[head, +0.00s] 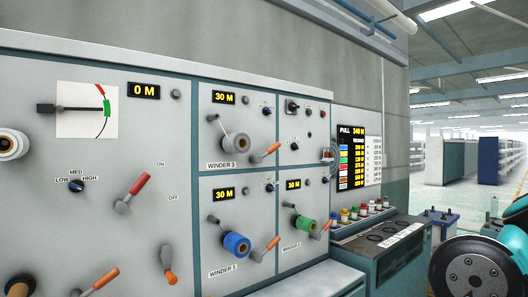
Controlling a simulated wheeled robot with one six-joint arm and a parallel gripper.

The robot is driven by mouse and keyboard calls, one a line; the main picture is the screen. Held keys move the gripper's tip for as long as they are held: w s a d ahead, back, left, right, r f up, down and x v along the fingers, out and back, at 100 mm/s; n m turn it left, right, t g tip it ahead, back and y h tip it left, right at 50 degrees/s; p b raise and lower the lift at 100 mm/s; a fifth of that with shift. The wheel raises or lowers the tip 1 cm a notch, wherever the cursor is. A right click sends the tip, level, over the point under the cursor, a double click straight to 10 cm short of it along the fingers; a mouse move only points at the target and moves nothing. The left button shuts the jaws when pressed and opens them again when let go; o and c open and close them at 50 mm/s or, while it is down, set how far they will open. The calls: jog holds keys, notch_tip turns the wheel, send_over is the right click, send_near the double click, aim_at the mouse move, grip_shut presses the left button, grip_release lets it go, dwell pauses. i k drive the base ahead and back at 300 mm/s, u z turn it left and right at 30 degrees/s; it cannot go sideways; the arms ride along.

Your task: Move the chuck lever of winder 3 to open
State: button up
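The winder 3 panel (205,98) is the upper-middle panel, with a "WINDER 3" label (221,165) and a yellow "30 M" display (224,97). A grey-white spool (236,143) sticks out of it. A small black-ended handle (212,118) sits up and left of the spool. I cannot tell from markings which of the two is the chuck lever. My gripper is not in view; only a dark round part of my arm shows at the lower right.
Below are two more winders, with a blue spool (236,244) and a green spool (304,225), each with an orange lever. The left panel holds a gauge (87,109) and a red lever (133,192). A grey-teal cabinet (385,262) stands right of the panels. Open floor lies farther right.

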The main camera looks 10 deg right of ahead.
aim_at(258, 160)
jog(key=z, duration=0.25)
jog(key=i, duration=0.45)
jog(key=z, duration=0.85)
jog(key=i, duration=1.75)
jog(key=u, duration=0.65)
jog(key=i, duration=0.65)
jog(key=u, duration=0.4)
